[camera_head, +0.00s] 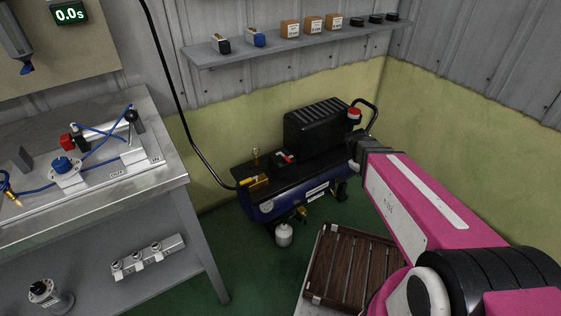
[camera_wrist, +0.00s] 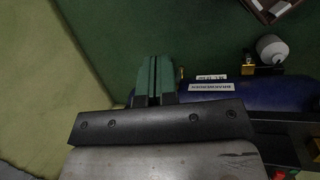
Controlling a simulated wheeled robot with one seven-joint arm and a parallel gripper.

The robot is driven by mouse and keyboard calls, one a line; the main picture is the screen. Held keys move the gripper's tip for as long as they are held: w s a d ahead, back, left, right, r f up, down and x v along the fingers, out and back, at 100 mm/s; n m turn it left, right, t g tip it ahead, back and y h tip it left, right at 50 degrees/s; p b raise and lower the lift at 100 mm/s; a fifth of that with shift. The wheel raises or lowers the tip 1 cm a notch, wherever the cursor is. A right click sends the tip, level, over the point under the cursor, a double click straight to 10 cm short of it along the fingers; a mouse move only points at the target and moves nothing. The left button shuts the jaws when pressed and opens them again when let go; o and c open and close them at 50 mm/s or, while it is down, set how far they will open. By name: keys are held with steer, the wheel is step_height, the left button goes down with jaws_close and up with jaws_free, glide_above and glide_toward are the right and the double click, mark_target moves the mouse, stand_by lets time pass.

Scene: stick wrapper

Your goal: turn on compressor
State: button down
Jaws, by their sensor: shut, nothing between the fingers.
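The compressor stands on the green floor by the wall, with a black ribbed motor cover (camera_head: 318,122) and a blue tank (camera_head: 290,202). A small control with red and green parts (camera_head: 285,158) sits on its top, left of the cover. My pink arm reaches in from the right, and its end hides the compressor's right side. In the wrist view my gripper (camera_wrist: 155,62) is shut and empty, pointing past the blue tank (camera_wrist: 215,93) with its white labels. A red part (camera_wrist: 280,174) shows at the lower right edge, away from the fingers.
A metal workbench (camera_head: 175,182) with a pneumatic rig stands at the left. A black hose (camera_head: 172,85) hangs down to the compressor. A shelf (camera_head: 280,46) with small items is on the wall above. A slatted wooden crate (camera_head: 350,268) lies in front, below my arm.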

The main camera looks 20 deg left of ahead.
steer(key=w+a+f+n+t+h, duration=0.1)
steer(key=a+n+t+h, duration=0.15)
steer(key=a+n, duration=0.65)
steer(key=n+t+h, duration=0.2)
steer(key=n+t, duration=0.7)
steer(key=n, duration=0.1)
glide_toward(286, 159)
steer(key=s+a, duration=0.4)
steer(key=s, duration=0.1)
steer(key=shift+a+r, duration=0.2)
steer(key=shift+r, duration=0.2)
steer(key=x, duration=1.2)
steer(key=shift+d+r, duration=0.2)
steer(key=shift+w+d, duration=0.5)
steer(key=shift+w, duration=0.2)
